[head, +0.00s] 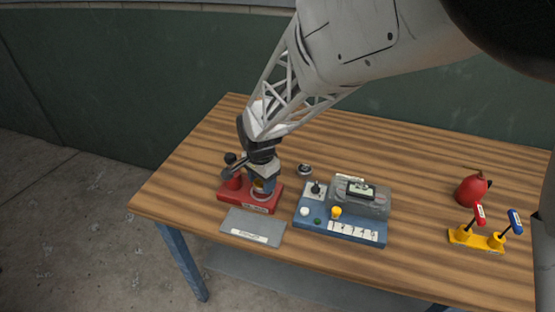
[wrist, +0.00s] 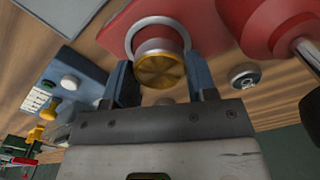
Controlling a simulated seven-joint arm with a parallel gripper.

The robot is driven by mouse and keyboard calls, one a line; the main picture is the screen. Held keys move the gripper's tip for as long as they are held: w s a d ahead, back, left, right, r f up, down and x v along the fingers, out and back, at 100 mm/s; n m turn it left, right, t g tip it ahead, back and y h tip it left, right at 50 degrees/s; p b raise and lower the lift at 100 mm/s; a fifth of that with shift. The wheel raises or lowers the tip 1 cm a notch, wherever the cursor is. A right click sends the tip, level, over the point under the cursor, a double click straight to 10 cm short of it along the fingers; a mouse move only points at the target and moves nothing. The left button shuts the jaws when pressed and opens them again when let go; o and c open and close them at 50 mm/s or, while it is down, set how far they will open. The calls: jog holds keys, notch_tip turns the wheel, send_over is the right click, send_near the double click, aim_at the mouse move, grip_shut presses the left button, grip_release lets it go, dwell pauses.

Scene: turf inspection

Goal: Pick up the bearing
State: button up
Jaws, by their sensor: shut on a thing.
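My gripper (head: 262,184) is down at the red base (head: 250,204) on the left of the table. In the wrist view its blue fingers (wrist: 160,70) are on either side of a gold-topped cylinder (wrist: 160,66), shut on it. The cylinder stands within a pale ring (wrist: 130,38) on the red base. A small round metal piece with a dark ring face, which looks like the bearing (head: 305,170), lies on the table right of my gripper; it also shows in the wrist view (wrist: 244,76), apart from the fingers.
A red post with a dark lever (head: 232,178) stands beside my gripper. A grey plate (head: 252,227) lies in front. A blue control box (head: 340,226) with knobs is to the right. A red round object (head: 471,190) and a yellow lever stand (head: 477,238) are far right. The back is clear.

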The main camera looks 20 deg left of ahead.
jog(key=shift+r, duration=0.7)
jog(key=shift+s+d+r, duration=0.2)
jog(key=shift+s, duration=0.05)
jog(key=s+d+r, duration=0.1)
jog(key=s+d, duration=0.8)
jog(key=s, duration=0.3)
jog(key=shift+d+r, duration=0.2)
jog(key=shift+d, duration=0.1)
jog(key=s+d+f, duration=0.2)
jog(key=s+d, duration=0.3)
jog(key=s, duration=0.5)
jog(key=shift+d, duration=0.4)
jog(key=shift+a+f, duration=0.1)
jog(key=w+a, duration=0.3)
jog(key=w, duration=0.1)
jog(key=w+a+f, duration=0.1)
jog(key=w+a, duration=0.6)
jog(key=w, duration=0.1)
jog(key=shift+a+f, duration=0.2)
jog(key=shift+a, duration=0.05)
